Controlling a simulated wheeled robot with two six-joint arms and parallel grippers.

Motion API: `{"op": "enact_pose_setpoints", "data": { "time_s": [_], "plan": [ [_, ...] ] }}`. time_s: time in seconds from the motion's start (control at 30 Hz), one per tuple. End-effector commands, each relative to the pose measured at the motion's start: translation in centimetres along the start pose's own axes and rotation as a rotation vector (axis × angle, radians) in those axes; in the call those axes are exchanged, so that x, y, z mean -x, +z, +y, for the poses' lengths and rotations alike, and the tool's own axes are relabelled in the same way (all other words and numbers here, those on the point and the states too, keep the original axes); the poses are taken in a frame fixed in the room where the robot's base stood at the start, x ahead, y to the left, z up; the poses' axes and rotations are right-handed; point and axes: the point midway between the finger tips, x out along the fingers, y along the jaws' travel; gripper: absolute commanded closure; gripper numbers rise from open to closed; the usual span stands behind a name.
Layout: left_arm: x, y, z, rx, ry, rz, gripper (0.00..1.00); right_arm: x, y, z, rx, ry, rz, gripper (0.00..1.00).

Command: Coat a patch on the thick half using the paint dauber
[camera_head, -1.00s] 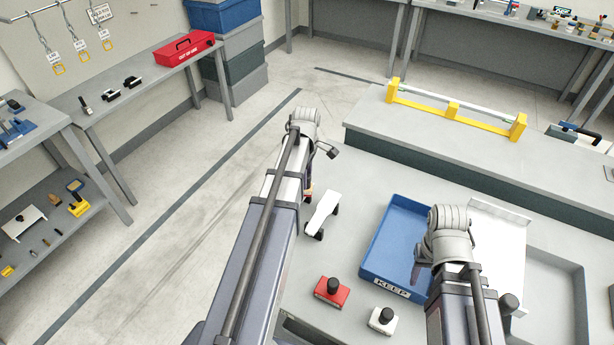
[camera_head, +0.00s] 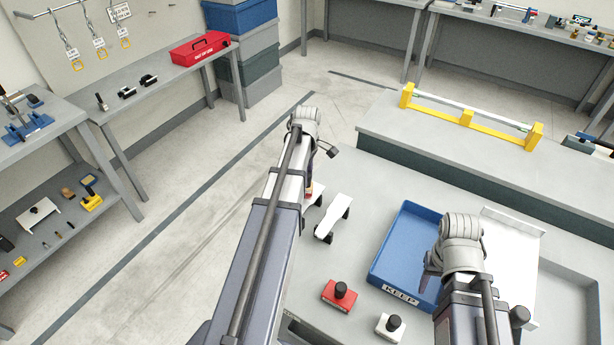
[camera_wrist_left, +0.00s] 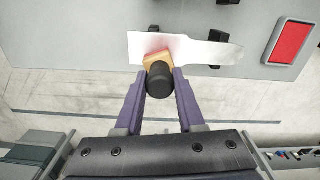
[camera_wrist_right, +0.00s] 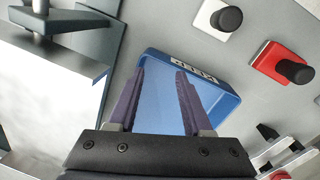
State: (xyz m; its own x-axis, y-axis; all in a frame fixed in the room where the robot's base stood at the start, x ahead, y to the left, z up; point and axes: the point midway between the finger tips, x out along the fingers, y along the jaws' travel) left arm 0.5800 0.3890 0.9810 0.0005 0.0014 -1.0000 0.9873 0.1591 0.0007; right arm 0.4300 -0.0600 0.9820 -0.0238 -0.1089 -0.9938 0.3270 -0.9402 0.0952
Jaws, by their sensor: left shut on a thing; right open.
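My left gripper (camera_wrist_left: 160,88) is shut on the black knob of the paint dauber (camera_wrist_left: 158,76), which has a tan block and a red pad edge. The dauber is over the wide end of a pale metal piece (camera_wrist_left: 185,48) in the left wrist view; I cannot tell whether its pad touches. A pinkish tint shows on the metal beside the pad. In the head view my left arm hides most of the dauber. My right gripper (camera_wrist_right: 157,75) is open and empty, above the blue KEEP tray (camera_head: 400,245).
A red block with a black knob (camera_head: 340,294) and a white one (camera_head: 390,327) stand in front of the tray. A white plate on black supports (camera_head: 334,214) is near my left arm.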

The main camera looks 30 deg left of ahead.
Motion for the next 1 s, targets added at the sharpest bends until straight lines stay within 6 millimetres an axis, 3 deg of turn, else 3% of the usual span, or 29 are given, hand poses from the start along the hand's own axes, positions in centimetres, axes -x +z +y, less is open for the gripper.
{"op": "enact_pose_setpoints", "data": {
  "time_s": [0.43, 0.77, 1.0],
  "plan": [
    [0.2, 3.6, -0.6, -0.002, 0.0, -0.002, 1.0, 0.1, 0.0, 0.0, 0.0, 0.0, 0.0, 0.5],
    [0.2, 3.8, -0.6, -0.001, 0.0, -0.002, 1.0, 0.2, 0.0, 0.0, 0.0, 0.0, 0.0, 0.5],
    [1.6, 3.8, -0.6, -0.001, 0.0, -0.002, 1.0, 1.6, 0.1, 0.1, 0.0, 0.0, 0.0, 0.5]
  ]
}}
